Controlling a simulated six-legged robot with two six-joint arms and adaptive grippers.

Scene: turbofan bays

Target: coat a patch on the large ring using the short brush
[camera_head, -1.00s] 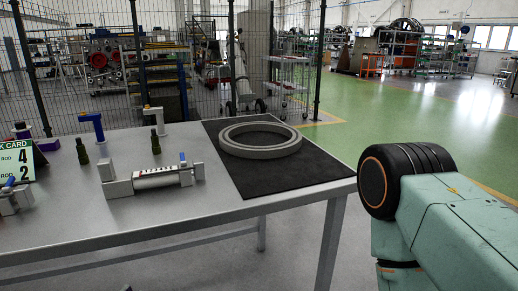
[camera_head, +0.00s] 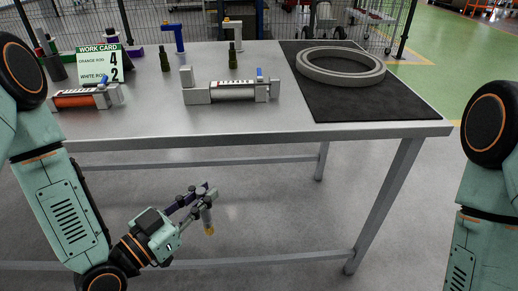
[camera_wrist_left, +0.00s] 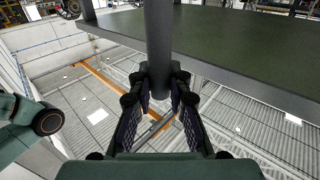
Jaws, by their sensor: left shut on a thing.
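The large ring (camera_head: 345,80) is pale grey and lies flat on a black mat (camera_head: 405,103) at the table's right end. My left gripper (camera_head: 203,192) is in front of the table and below its top, shut on a short grey brush (camera_head: 207,216) with a yellowish tip pointing down. In the left wrist view, the fingers (camera_wrist_left: 159,75) close around the brush's dark handle (camera_wrist_left: 159,35). The brush is well apart from the ring, and its tip is out of the wrist view. My right gripper is not in view.
The table's front edge (camera_head: 250,143) lies between my left gripper and the ring. A mesh fence stands behind.

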